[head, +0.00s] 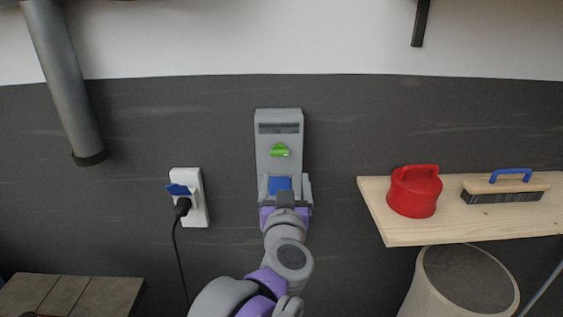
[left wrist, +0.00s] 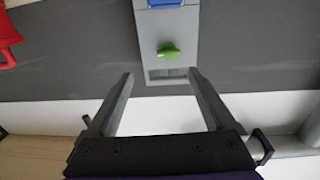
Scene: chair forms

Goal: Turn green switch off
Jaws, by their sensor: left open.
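The green switch (head: 279,150) is a small knob on the front of a grey wall box (head: 278,121); its handle lies roughly sideways. It also shows in the left wrist view (left wrist: 169,50), upside down, ahead of my fingers. A blue part (head: 279,184) sits on the box below the switch. My left gripper (head: 286,180) is in front of the lower box, below the switch. Its two fingers are spread and empty, as the left wrist view also shows (left wrist: 161,75). They look apart from the switch. My right gripper is in neither view.
A white socket (head: 196,205) with a blue lid and black plug is left of the box. A wooden shelf (head: 430,231) at right holds a red kettle-like object (head: 414,192) and a brush (head: 505,187). A grey pipe (head: 68,90) hangs upper left. The wall around the switch is clear.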

